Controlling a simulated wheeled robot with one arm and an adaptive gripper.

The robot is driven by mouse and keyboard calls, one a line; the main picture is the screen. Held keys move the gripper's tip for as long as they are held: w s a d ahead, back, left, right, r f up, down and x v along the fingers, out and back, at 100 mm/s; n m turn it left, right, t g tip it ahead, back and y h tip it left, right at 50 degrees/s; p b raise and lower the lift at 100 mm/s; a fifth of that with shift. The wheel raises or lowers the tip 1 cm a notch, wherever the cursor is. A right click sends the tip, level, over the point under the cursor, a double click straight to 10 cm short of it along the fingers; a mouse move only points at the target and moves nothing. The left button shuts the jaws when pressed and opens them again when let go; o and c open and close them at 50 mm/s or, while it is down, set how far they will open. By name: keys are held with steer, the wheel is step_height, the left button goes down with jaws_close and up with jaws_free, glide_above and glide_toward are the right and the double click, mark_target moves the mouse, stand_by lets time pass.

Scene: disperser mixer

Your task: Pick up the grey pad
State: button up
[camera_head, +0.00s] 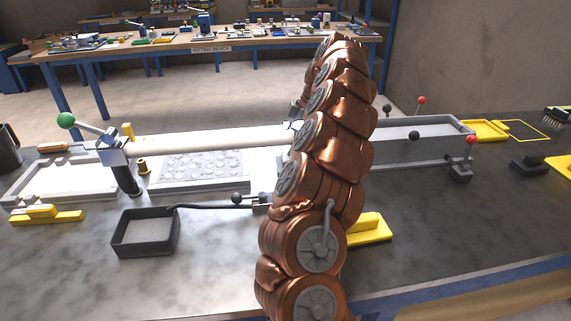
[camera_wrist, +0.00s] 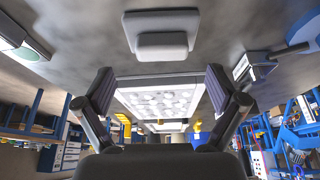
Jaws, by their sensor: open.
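The grey pad (camera_wrist: 161,46) shows in the wrist view at the top centre. It is a pale grey block with a wider plate and a smaller raised part, against the dark grey worktop. My gripper (camera_wrist: 160,89) is open, with its two dark fingers apart and nothing between them. The pad lies beyond the fingertips, towards the picture's top, apart from them. In the head view I cannot make out the pad or the gripper; my copper arm covers the middle of the bench.
The perforated white plate (camera_wrist: 160,99) shows between the fingers. In the head view, a black tray with grey filling (camera_head: 146,233), a long pale roller (camera_head: 210,140), a grey trough (camera_head: 420,140) and yellow blocks (camera_head: 45,214) stand on the bench (camera_head: 215,285). The front left is clear.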

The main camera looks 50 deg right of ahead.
mark_target(286, 155)
steer(key=shift+x, duration=2.3)
steer(key=shift+s, duration=0.2)
steer(key=c, duration=1.2)
steer(key=shift+c, duration=0.2)
steer(key=shift+w, duration=0.1)
steer(key=shift+r, duration=5)
